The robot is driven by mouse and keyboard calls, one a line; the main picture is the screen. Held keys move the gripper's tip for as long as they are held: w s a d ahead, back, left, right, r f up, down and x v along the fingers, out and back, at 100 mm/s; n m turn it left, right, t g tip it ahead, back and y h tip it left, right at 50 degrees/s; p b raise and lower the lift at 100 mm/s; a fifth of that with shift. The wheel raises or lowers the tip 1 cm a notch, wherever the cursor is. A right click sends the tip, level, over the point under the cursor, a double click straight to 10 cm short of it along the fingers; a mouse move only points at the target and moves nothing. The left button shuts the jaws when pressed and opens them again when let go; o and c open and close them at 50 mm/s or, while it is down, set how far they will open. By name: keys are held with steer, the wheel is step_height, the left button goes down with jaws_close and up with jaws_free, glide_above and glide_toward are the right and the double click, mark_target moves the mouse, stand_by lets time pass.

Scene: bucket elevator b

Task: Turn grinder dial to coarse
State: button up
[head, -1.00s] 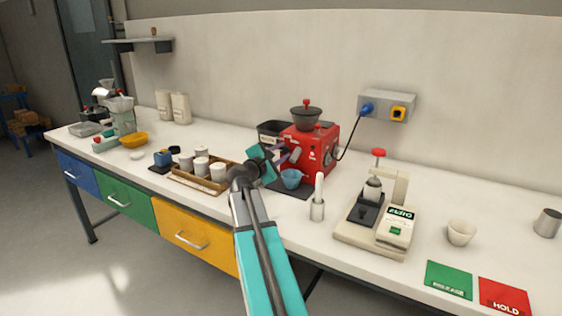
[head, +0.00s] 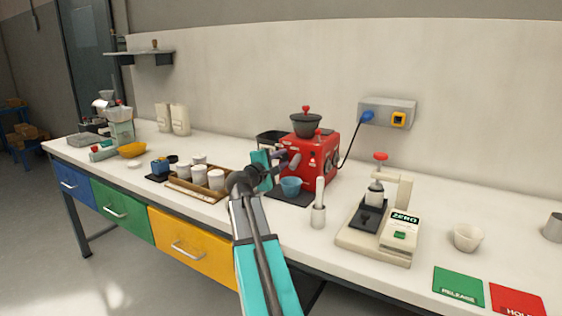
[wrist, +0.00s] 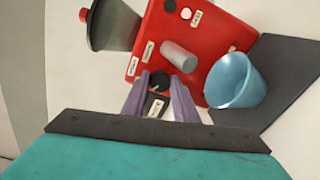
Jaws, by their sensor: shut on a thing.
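The red grinder (head: 322,150) stands on the bench in the head view, with a dark hopper (head: 306,124) on top. My gripper (head: 290,159) is at its left front side. In the wrist view, the grinder's red face (wrist: 215,35) fills the upper middle. There my two purple fingers (wrist: 159,84) are shut on a small black dial (wrist: 159,79). Small white labels sit around the dial, too small to read. The fingers hide the dial's sides, and I cannot tell its setting.
A blue cup (wrist: 236,80) stands close to my fingers on a dark mat (wrist: 291,75). A grey spout (wrist: 179,57) juts from the grinder face. A wooden tray (head: 189,190) of white canisters lies left, and a scale (head: 372,239) stands right.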

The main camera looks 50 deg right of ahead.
steer(key=o, duration=1.1)
steer(key=shift+c, duration=0.2)
steer(key=shift+a, duration=0.15)
steer(key=v, duration=1.3)
steer(key=shift+a, duration=0.3)
steer(key=shift+s+r, duration=0.1)
steer(key=shift+s, duration=0.05)
